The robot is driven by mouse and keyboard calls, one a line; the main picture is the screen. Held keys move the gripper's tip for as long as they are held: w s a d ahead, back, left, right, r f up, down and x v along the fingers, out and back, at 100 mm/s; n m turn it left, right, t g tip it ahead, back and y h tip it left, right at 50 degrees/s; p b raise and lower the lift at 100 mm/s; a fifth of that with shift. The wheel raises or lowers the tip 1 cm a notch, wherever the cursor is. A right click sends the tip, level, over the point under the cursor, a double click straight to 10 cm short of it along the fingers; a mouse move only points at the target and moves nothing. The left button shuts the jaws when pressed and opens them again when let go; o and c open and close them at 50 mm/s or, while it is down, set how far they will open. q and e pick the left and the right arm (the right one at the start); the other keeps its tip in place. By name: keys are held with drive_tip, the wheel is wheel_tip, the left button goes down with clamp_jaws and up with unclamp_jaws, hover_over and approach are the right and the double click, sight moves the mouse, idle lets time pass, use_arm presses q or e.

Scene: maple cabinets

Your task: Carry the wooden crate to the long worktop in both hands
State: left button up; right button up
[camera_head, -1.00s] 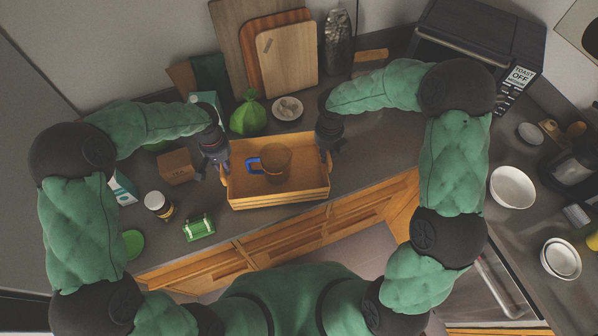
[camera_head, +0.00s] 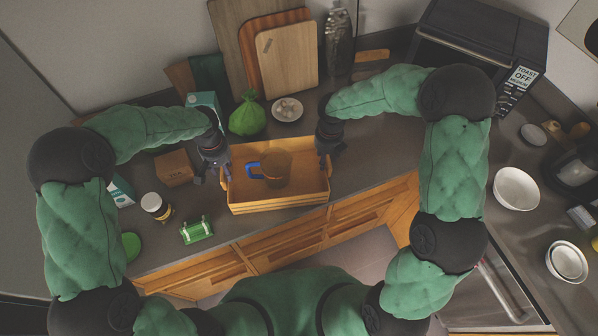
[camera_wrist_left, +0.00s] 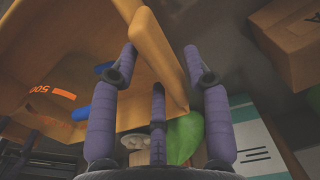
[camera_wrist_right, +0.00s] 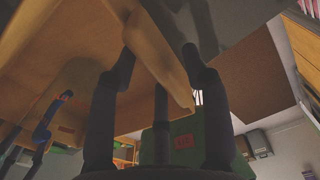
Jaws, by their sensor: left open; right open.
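The wooden crate (camera_head: 278,206) sits on the dark counter near its front edge, with a brown see-through mug with a blue handle (camera_head: 275,170) inside. My left gripper (camera_head: 217,174) is at the crate's left end, open. In the left wrist view its fingers (camera_wrist_left: 155,75) stand on both sides of the crate's end wall (camera_wrist_left: 155,50). My right gripper (camera_head: 327,158) is at the right end, open. In the right wrist view its fingers (camera_wrist_right: 160,65) stand on both sides of the other end wall (camera_wrist_right: 150,45). I cannot tell whether the fingers touch the wood.
A cardboard box (camera_head: 174,168), a jar (camera_head: 156,206) and a green item (camera_head: 197,229) stand left of the crate. A green bag (camera_head: 247,115), a bowl (camera_head: 287,109) and cutting boards (camera_head: 287,60) are behind. White bowls (camera_head: 515,188) stand on the right counter.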

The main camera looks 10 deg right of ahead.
drive_tip(key=shift+r, duration=0.5)
use_arm(q)
wheel_tip(320, 180, up, 12)
drive_tip(key=shift+f, duration=0.2)
use_arm(e)
wheel_tip(320, 180, up, 11)
idle(0.9)
